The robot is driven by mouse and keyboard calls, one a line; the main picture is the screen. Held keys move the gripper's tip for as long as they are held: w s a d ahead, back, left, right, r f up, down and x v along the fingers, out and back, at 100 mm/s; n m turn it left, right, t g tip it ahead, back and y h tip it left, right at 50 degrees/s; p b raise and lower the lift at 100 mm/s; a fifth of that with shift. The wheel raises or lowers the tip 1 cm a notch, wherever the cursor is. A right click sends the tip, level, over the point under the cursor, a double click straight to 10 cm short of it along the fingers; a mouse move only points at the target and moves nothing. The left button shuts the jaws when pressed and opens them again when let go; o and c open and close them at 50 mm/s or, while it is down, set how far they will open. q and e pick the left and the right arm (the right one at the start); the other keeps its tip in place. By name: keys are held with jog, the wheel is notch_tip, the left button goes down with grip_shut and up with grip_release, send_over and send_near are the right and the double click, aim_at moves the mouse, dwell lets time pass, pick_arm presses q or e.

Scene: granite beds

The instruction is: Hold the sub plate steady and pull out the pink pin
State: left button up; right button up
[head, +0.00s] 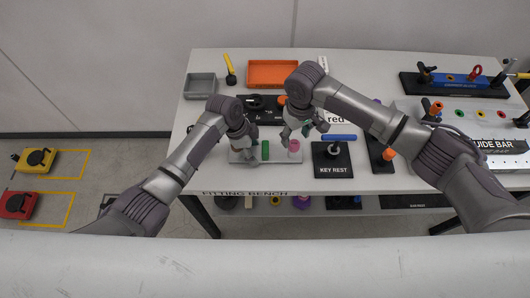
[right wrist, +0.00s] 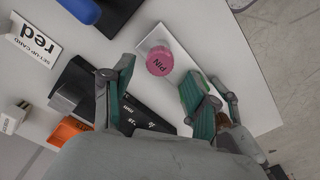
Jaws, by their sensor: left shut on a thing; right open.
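The sub plate (head: 279,157) is a pale grey slab near the front of the white bench. A green cylinder (head: 265,150) and the pink pin (head: 293,146) stand upright on it. The pin's round top, marked "PIN", shows in the right wrist view (right wrist: 159,61). My left gripper (head: 246,145) is shut on the plate at its left end; its fingertips are partly hidden. My right gripper (head: 303,133) is open and empty, just above the pink pin. In the right wrist view the pin lies beyond the gap between its green-padded fingers (right wrist: 160,103).
A black board (head: 265,103) and an orange tray (head: 272,73) lie behind. The bench's front edge is close to the plate.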

aim_at(294, 144)
jog(key=shift+f, duration=1.7)
grip_shut()
jog(key=shift+r, duration=0.75)
jog(key=shift+r, duration=2.3)
pick_arm(q)
jog(key=o, duration=1.4)
jog(key=shift+c, duration=0.2)
